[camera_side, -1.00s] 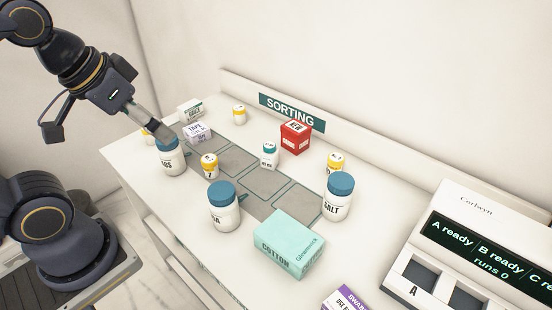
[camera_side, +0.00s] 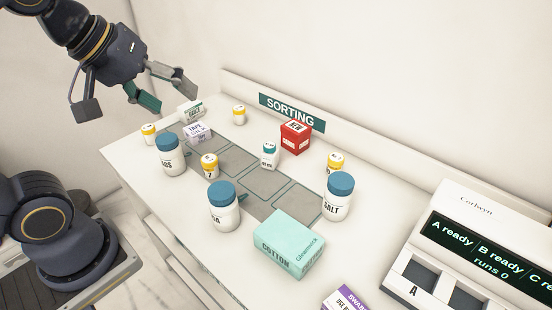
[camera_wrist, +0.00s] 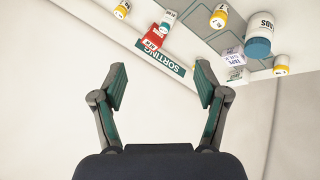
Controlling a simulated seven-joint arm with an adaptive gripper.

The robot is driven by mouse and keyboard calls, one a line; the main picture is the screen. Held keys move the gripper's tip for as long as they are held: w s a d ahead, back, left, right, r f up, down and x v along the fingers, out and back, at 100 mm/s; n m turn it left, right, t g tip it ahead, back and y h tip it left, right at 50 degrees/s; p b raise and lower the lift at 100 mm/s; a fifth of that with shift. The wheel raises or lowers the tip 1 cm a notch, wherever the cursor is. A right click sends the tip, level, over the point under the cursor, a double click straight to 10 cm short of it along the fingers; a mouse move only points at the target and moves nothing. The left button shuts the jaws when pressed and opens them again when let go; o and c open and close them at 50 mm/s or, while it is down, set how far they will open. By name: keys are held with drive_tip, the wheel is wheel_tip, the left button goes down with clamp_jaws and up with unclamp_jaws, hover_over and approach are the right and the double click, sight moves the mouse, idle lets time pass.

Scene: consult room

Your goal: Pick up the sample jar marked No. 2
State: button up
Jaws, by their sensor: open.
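Several small white jars with yellow caps stand on the white table. One is at the far left (camera_side: 149,134), one on the grey mat (camera_side: 209,167), one at the back (camera_side: 239,115), and one at the right (camera_side: 334,163), partly behind a blue-capped jar. I cannot read which is No. 2. In the wrist view, yellow-capped jars show at top left (camera_wrist: 122,10), top centre (camera_wrist: 219,17) and right (camera_wrist: 281,66). My gripper (camera_side: 169,92) is open and empty, raised above the table's far left end. Its spread fingers also show in the wrist view (camera_wrist: 160,82).
Large blue-capped jars (camera_side: 224,212), a small teal-capped bottle (camera_side: 270,158), a red box (camera_side: 295,140), a tape box (camera_side: 197,134) and a cotton box (camera_side: 289,248) crowd the table. A SORTING sign (camera_side: 291,111) stands behind. A machine with a display (camera_side: 480,250) is at right.

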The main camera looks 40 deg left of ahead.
drive_tip(key=w+d+r+n+h, duration=0.1)
drive_tip(key=w+d+r+n, duration=0.25)
drive_tip(key=w+n, duration=0.4)
drive_tip(key=n+g+h, duration=0.2)
drive_tip(key=n+g, duration=0.1)
drive_tip(key=n, duration=0.9)
hover_over(332, 158)
drive_tip(key=s+a, duration=0.4)
drive_tip(key=a, duration=0.1)
wheel_tip(332, 158, down, 21)
drive_tip(key=x, duration=1.1)
drive_tip(key=shift+s+d, duration=0.2)
drive_tip(key=shift+d, duration=0.2)
drive_tip(key=x, duration=0.5)
drive_tip(key=shift+w+d+f, duration=0.1)
drive_tip(key=shift+w+d, duration=0.25)
drive_tip(key=shift+w, duration=0.05)
